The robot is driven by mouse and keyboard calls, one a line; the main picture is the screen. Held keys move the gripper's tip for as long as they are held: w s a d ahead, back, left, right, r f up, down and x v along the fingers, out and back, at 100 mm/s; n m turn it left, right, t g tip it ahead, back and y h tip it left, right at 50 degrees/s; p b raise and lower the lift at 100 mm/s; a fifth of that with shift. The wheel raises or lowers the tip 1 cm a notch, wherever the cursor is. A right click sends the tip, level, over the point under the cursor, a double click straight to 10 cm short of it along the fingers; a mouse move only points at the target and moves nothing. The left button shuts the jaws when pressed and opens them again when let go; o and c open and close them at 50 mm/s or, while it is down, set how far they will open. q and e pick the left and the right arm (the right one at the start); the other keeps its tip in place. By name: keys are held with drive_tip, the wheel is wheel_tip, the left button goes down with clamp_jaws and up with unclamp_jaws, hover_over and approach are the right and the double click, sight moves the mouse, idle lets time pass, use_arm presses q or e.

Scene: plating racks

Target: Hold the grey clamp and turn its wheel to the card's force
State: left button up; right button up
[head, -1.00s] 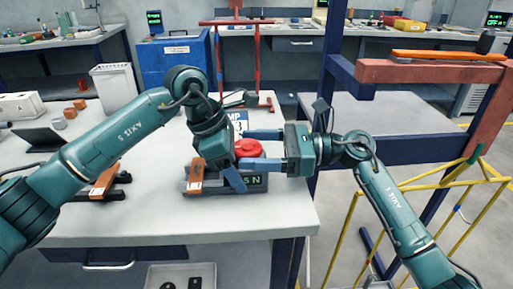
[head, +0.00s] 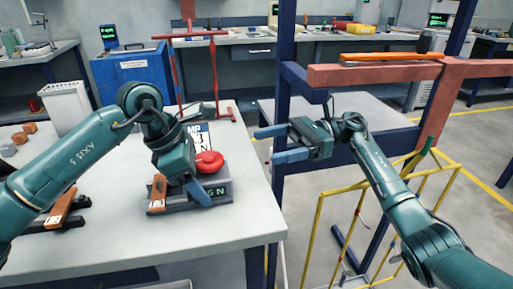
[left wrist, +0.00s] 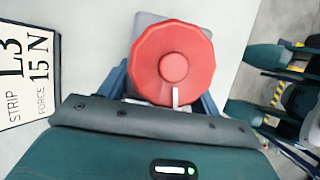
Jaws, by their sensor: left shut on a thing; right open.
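The grey clamp (head: 184,207) stands near the right edge of the white table, with a red wheel (head: 208,162) on its side toward my right arm. Its dark display (head: 216,191) shows green characters ending in N; the rest is hidden by a blue finger. My left gripper (head: 190,185) is shut on the clamp; its fingers lie either side of the body behind the wheel in the left wrist view (left wrist: 173,68). A white mark shows at the wheel's lower edge. The card (left wrist: 28,75) reads strip L3, force 15 N. My right gripper (head: 266,146) is open and empty, apart from the wheel.
A red stand (head: 181,75) rises behind the card. A dark clamp-like tool with an orange-brown part (head: 62,208) lies at left. Blue posts with a red beam (head: 380,74) and a yellow frame (head: 318,230) stand at right. The table front is clear.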

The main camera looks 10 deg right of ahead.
drive_tip(key=a, duration=0.4)
drive_tip(key=s+a+t, duration=0.1)
drive_tip(key=a, duration=0.3)
drive_tip(key=s+a+m+t, duration=0.1)
drive_tip(key=a, duration=0.3)
drive_tip(key=shift+s+a+r, duration=0.1)
drive_tip(key=shift+r, duration=0.05)
drive_tip(key=d, duration=1.2)
drive_tip(key=m+t+h, duration=0.1)
drive_tip(key=m+t, duration=0.4)
drive_tip(key=t, duration=0.3)
approach(217, 157)
drive_tip(key=shift+s+v, duration=0.25)
drive_tip(key=shift+v, duration=1.35)
drive_tip(key=shift+a, duration=0.1)
